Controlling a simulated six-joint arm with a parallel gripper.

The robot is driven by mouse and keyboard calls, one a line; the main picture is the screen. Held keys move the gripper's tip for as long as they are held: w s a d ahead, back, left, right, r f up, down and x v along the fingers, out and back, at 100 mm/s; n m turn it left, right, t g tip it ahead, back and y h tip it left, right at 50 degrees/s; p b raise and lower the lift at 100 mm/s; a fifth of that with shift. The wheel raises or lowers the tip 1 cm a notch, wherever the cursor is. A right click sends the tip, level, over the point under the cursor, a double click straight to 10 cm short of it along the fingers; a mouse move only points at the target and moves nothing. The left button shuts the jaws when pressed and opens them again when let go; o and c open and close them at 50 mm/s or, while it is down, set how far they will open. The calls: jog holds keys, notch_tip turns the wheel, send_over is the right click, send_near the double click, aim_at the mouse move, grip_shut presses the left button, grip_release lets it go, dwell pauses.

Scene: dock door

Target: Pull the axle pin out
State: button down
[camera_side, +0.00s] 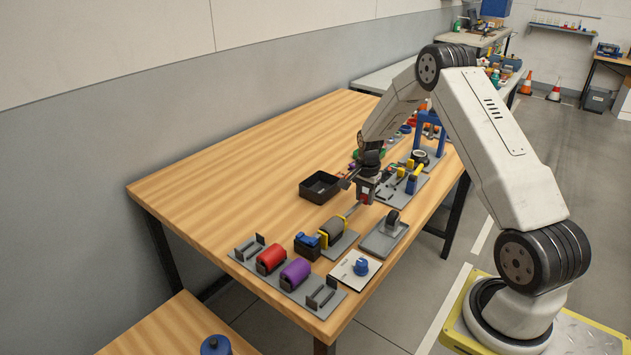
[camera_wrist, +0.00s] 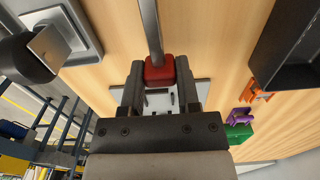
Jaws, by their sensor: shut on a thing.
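The axle pin is a grey rod with a red block-shaped head (camera_side: 365,198). My gripper (camera_side: 363,196) is shut on the red head, above the table. In the wrist view the head (camera_wrist: 160,70) sits between my two fingertips (camera_wrist: 160,76), and the grey rod (camera_wrist: 150,28) runs to the top edge.
A black open box (camera_side: 320,185) stands left of my gripper. A grey plate with a dark upright part (camera_side: 384,236) lies to the right. Red (camera_side: 271,258) and purple (camera_side: 295,271) rollers lie on a front plate. The table's left side is clear.

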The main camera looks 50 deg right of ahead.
jog(key=shift+d, duration=0.25)
jog(key=shift+c, duration=1.6)
grip_release()
jog(key=shift+r, duration=0.15)
jog(key=shift+r, duration=3.8)
